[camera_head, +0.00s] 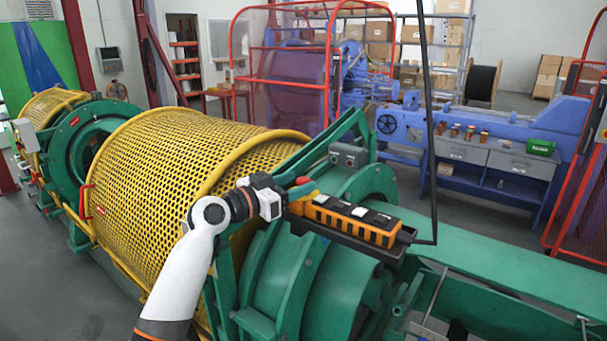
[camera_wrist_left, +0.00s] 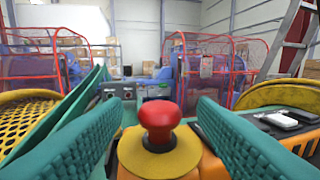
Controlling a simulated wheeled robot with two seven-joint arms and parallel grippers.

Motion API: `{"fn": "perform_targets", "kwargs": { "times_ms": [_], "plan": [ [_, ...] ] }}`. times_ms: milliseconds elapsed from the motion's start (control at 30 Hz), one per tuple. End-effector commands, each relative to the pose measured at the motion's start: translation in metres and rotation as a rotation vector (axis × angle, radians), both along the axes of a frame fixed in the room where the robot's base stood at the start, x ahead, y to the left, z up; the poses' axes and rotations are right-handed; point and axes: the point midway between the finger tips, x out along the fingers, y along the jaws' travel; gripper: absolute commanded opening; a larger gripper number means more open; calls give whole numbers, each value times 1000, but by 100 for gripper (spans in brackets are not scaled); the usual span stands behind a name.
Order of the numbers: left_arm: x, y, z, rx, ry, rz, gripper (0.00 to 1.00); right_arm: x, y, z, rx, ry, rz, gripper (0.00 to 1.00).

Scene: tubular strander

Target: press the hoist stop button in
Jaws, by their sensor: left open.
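The hoist pendant is an orange and black box (camera_head: 350,219) lying in a dark tray (camera_head: 330,237) above the green machine. Its red mushroom stop button (camera_head: 303,181) is at the pendant's left end; in the left wrist view the red button (camera_wrist_left: 160,117) stands up from a yellow collar (camera_wrist_left: 160,155). My left gripper (camera_head: 297,188) is at that end of the pendant. In the left wrist view, its two teal fingers are spread wide, one on each side of the button, with nothing between them touching it. Whether the fingertips touch the pendant I cannot tell. My right gripper is not in view.
A thin black post (camera_head: 432,130) rises beside the tray's right end. A grey switch box (camera_head: 347,156) sits on the green frame behind the pendant. The yellow mesh drum (camera_head: 175,165) is to the left. Blue machinery (camera_head: 465,130) stands farther back.

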Motion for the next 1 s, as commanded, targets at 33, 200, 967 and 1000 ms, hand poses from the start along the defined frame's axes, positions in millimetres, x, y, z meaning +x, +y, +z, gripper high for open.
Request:
{"fn": "perform_targets", "kwargs": {
  "times_ms": [33,200,967,1000],
  "plan": [
    [5,-6,2,-2,2,-1,53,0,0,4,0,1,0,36],
    [16,-18,1,-1,1,0,53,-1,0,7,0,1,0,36],
    [19,-21,-1,1,1,1,0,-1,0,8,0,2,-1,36],
    [19,-21,-1,1,1,1,0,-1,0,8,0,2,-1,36]
  ]
}}
